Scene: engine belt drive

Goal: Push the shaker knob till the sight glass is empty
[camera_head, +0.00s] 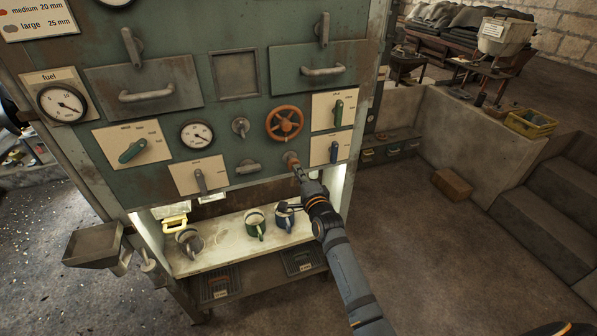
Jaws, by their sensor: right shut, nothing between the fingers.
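A small round orange-red knob (290,158) sits low on the green machine panel, below the red handwheel. It may be the shaker knob; I see no readable label on it. My right gripper (297,171) is shut and empty, its tips at the knob's lower edge. I cannot tell whether they touch it. A framed dark square (236,75) is set between the two drawer fronts. I cannot tell whether it is the sight glass or what is in it. My left gripper is not in view.
The red handwheel (284,123) and a lever plate (325,149) are close to my right gripper. A metal tray (93,244) juts out at left. Floor at right is mostly open.

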